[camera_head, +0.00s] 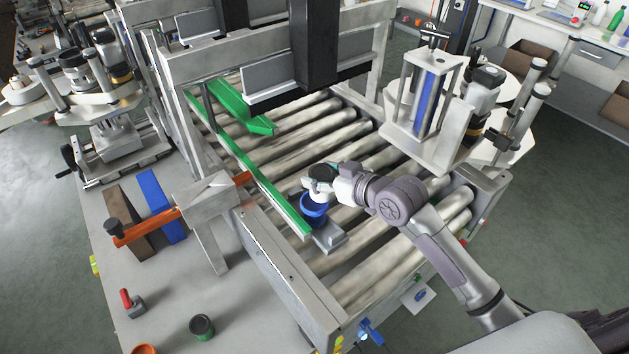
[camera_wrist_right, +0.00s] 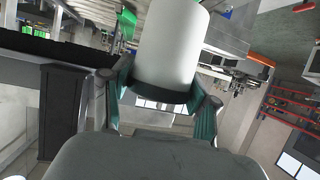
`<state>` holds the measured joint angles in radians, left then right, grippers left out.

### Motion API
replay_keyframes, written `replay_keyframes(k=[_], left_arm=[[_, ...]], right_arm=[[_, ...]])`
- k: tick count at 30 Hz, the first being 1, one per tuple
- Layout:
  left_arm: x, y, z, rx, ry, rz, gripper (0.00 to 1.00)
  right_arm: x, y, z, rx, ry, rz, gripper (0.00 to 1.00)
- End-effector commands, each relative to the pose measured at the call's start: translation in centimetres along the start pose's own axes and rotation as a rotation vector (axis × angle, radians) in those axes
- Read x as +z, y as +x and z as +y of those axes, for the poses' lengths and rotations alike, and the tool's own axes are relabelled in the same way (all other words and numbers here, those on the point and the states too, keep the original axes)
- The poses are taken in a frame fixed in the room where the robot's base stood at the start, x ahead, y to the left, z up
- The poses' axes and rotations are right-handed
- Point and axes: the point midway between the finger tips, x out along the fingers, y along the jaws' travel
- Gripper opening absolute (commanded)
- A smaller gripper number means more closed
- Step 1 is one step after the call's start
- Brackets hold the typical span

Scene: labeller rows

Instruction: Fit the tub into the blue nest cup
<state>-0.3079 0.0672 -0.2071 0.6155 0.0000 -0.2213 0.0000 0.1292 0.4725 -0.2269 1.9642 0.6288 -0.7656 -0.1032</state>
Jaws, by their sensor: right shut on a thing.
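The white tub (camera_wrist_right: 172,42) is a smooth cylinder between the two teal-lined fingers of my right gripper (camera_wrist_right: 160,95) in the right wrist view. In the head view my right gripper (camera_head: 325,184) is shut on the tub, and only a small part of the tub shows. The blue nest cup (camera_head: 313,211) sits just below the gripper on a grey block over the conveyor. The gripper and tub hide part of the cup's top. I cannot tell whether the tub touches the cup. My left gripper is not in view.
A green guide rail (camera_head: 262,180) runs close along the left of the cup. Conveyor rollers (camera_head: 375,255) spread around the block. A metal column stand (camera_head: 423,105) rises at the right, and a dark overhead beam (camera_head: 314,45) stands behind.

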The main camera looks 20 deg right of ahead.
Motion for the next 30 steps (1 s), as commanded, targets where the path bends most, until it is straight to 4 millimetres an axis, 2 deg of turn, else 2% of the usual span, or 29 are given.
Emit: replay_keyframes(k=[3,8,13,17,28,29,30], left_arm=[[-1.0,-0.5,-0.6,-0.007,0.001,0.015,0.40],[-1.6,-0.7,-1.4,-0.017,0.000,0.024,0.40],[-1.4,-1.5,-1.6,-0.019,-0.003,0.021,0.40],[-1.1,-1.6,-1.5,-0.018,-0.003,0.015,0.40],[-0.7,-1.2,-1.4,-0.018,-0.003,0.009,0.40],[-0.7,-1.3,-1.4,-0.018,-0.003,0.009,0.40],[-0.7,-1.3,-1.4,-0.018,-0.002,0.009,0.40]], right_arm=[[0.0,1.9,0.2,0.000,0.001,0.002,0.17],[0.7,2.9,0.2,-0.001,0.000,0.001,0.17],[3.0,3.8,0.2,-0.001,0.001,-0.003,0.17],[4.0,4.2,0.3,0.000,0.000,0.001,0.17],[4.5,4.4,0.3,0.001,-0.001,0.001,0.17],[4.5,4.3,0.3,0.000,-0.001,0.000,0.65],[4.4,4.3,0.3,0.000,-0.001,0.000,0.71]])
